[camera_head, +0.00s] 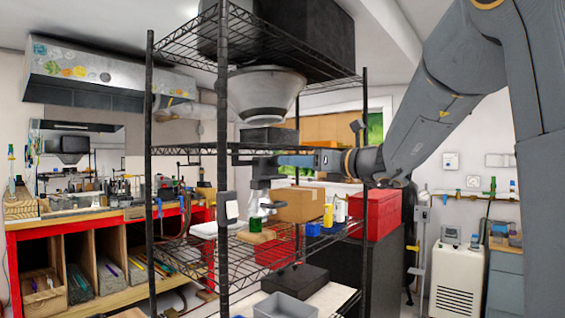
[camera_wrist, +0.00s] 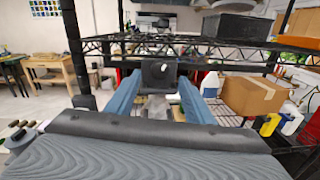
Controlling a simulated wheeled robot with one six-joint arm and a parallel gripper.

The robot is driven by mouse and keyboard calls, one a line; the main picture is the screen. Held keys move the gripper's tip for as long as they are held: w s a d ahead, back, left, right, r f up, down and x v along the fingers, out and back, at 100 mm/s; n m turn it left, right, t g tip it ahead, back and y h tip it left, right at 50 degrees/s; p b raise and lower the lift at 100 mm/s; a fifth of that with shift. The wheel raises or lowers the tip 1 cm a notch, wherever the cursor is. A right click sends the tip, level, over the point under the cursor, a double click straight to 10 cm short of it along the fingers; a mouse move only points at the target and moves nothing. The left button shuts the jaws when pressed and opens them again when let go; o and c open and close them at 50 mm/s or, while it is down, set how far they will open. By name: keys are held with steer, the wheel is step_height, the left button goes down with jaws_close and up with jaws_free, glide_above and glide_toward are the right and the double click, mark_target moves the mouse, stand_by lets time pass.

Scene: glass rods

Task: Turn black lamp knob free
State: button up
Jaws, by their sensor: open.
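A dark, squarish piece (camera_wrist: 158,73) with a small round mark on its face shows in the wrist view; it looks like the black lamp knob. It sits between the two blue fingers of my gripper (camera_wrist: 158,84), which are apart on either side of it. Whether either finger touches it cannot be told. In the head view my gripper (camera_head: 279,160) reaches in from the right, just below the rack's middle shelf. Its tips are at a dark fitting (camera_head: 264,169), with a grey part (camera_head: 258,195) hanging below. The knob's far side is hidden.
The black wire rack (camera_head: 223,130) surrounds the gripper, with posts and shelf edges close by. A cardboard box (camera_head: 298,204), a yellow bottle (camera_head: 328,214) and a green-based glass piece (camera_head: 256,225) stand on the lower shelf. A red case (camera_head: 378,214) is at the right.

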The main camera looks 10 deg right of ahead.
mark_target(275, 161)
steer(key=p+x, duration=0.1)
steer(key=x, duration=0.4)
steer(key=shift+w+a, duration=0.2)
steer(key=shift+w, duration=0.05)
steer(key=c, duration=1)
steer(key=shift+c, duration=0.2)
